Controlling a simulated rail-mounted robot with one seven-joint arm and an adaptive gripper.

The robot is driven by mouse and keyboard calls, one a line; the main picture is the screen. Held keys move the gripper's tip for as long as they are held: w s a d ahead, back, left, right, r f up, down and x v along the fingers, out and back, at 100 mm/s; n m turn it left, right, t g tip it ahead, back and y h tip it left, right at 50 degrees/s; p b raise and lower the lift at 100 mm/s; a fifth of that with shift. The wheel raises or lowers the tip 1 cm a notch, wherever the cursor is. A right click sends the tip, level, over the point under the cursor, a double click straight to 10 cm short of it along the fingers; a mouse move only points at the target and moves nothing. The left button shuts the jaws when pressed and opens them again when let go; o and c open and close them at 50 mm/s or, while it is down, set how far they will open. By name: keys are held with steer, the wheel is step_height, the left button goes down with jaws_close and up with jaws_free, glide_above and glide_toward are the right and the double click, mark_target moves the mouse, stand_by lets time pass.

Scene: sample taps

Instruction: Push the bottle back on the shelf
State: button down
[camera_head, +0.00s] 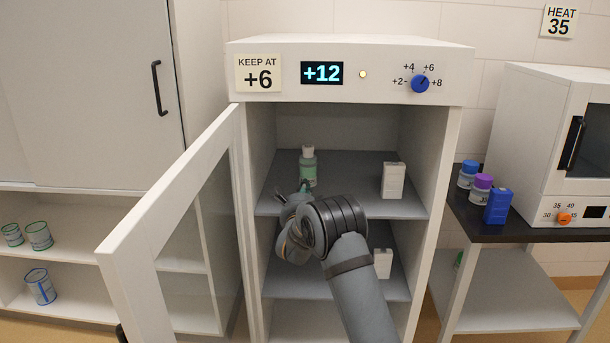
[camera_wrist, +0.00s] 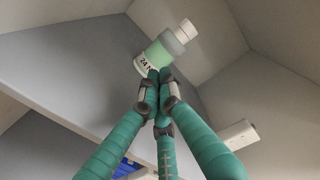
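The bottle (camera_head: 308,168), green with a pale cap, stands upright on the upper shelf (camera_head: 350,200) of the open cabinet, left of the middle. In the wrist view the bottle (camera_wrist: 168,50) shows a label reading "24" and is just beyond the fingertips. My gripper (camera_head: 303,187) reaches in from the front, low before the bottle. In the wrist view the green fingers of my gripper (camera_wrist: 160,78) meet at their tips, with nothing seen between them. The tips overlap the bottle's lower part in view; I cannot tell whether they touch it.
A white box (camera_head: 393,181) stands on the same shelf to the right. Another white box (camera_head: 382,263) is on the shelf below. The glass door (camera_head: 170,215) is swung open to the left. The shelf behind the bottle looks clear. The cabinet's right wall (camera_head: 440,190) bounds the opening.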

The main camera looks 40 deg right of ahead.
mark_target(307, 174)
steer(key=p+x, duration=0.1)
steer(key=x, duration=0.6)
steer(key=shift+a+p, duration=0.1)
steer(key=shift+p, duration=0.2)
steer(key=shift+w+d+f+b, duration=0.15)
steer(key=shift+w+d+b, duration=0.15)
steer(key=shift+b, duration=0.1)
steer(key=b+x, duration=0.3)
steer(key=x, duration=0.3)
steer(key=shift+w+d+f+b, duration=0.1)
steer(key=shift+w+d+b, duration=0.1)
steer(key=shift+b, duration=0.15)
steer(key=shift+s+a+r, duration=0.1)
steer(key=shift+a+r, duration=0.05)
steer(key=shift+r, duration=0.15)
steer(key=shift+f, duration=0.15)
